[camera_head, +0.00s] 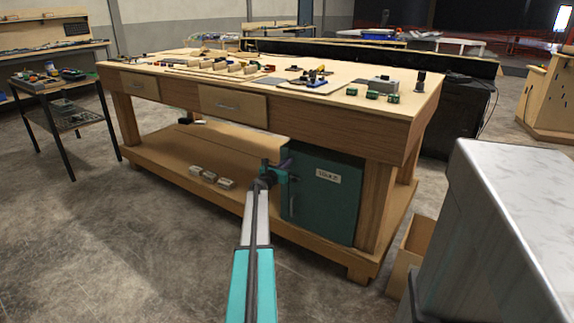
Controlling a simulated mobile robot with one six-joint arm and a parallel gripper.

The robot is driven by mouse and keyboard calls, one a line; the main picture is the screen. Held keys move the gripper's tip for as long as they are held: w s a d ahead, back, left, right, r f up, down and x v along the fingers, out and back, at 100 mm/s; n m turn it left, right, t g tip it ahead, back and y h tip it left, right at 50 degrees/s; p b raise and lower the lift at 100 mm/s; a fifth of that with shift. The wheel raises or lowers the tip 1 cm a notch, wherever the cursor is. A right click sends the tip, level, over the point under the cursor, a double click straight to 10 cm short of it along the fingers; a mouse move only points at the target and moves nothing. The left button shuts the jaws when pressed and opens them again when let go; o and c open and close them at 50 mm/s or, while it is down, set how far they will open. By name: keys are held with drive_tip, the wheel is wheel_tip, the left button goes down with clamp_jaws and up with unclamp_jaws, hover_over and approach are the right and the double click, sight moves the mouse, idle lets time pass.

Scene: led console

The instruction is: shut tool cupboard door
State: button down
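The tool cupboard (340,212) is a dark teal box under the right end of the wooden workbench. Its front carries a pale label that seems to read "TOOLS". The door (318,205) faces me. I cannot tell from this view how far it stands from the cupboard frame, as my arm end covers part of its left edge. My gripper (275,172) is at the upper left edge of the cupboard, close to the door. Its fingers are small and partly hidden by my own wrist, so I cannot tell whether they are open or touching the door.
The workbench top (180,64) holds boards and small electronic parts. Several small pale boxes (210,177) lie on the bench's lower shelf (165,160), left of my gripper. A wooden box (412,250) stands on the floor at right. The floor at left front is clear.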

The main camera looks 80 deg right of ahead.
drive_tip(key=shift+s+d+r, duration=0.35)
drive_tip(key=shift+d+r, duration=0.1)
drive_tip(key=shift+d, duration=0.05)
drive_tip(key=w+v, duration=0.2)
drive_tip(key=v, duration=1.3)
drive_tip(key=shift+d+f, duration=0.15)
drive_tip(key=shift+f, duration=0.25)
